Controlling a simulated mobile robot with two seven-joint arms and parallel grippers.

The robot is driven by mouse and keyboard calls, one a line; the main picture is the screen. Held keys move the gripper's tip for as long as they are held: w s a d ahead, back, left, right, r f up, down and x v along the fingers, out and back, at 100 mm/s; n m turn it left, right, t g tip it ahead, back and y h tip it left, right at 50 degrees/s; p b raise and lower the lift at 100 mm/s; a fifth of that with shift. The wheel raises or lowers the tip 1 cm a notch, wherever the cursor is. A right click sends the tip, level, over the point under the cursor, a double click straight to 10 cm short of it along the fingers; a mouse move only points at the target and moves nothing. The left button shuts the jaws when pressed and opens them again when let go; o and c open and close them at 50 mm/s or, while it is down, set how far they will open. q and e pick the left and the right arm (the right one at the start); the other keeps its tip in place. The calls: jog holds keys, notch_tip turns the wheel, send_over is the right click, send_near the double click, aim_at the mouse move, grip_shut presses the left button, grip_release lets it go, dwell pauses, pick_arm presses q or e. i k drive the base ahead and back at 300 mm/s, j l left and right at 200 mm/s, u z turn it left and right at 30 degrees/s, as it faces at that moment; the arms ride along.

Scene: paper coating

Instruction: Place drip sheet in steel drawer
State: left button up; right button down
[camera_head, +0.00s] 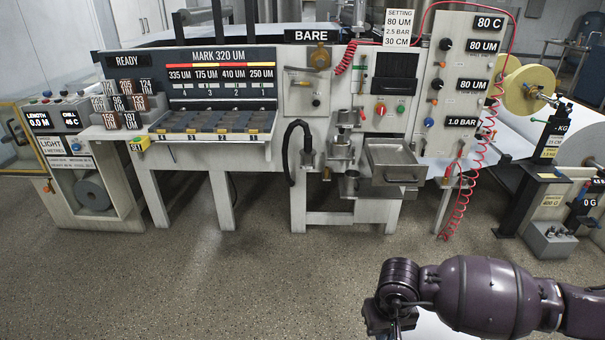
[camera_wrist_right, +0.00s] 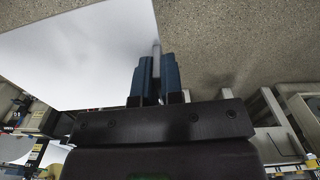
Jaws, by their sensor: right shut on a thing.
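My right gripper (camera_head: 392,322) is low in the head view, at the bottom edge right of centre. In the right wrist view its two blue fingers (camera_wrist_right: 155,78) are shut on the drip sheet (camera_wrist_right: 75,52), a large plain white sheet reaching out to the left. A piece of the sheet (camera_head: 432,329) also shows under my right arm in the head view; the rest is hidden or out of frame. The steel drawer (camera_head: 393,182) is an open-topped metal tray with a front handle on the machine, well apart from the gripper. My left gripper is out of view.
Open speckled floor (camera_head: 250,280) lies before the machine. A coiled red hose (camera_head: 465,195) hangs right of the drawer, and metal cups (camera_head: 342,150) stand left of it. A black hose (camera_head: 291,150) hangs further left. A weighing stand (camera_head: 535,190) is at the right.

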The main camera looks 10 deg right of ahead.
aim_at(391, 161)
jog(key=i+j+z, duration=0.2)
jog(key=i, duration=0.25)
jog(key=i+j+z, duration=0.2)
jog(key=i, duration=0.3)
jog(key=i+j+z, duration=0.55)
jog(key=j, duration=0.2)
jog(key=i+j+z, duration=0.3)
jog(key=j, duration=0.15)
jog(key=j+z, duration=0.15)
jog(key=j, duration=0.3)
jog(key=i+j+z, duration=0.1)
jog(key=j, duration=0.35)
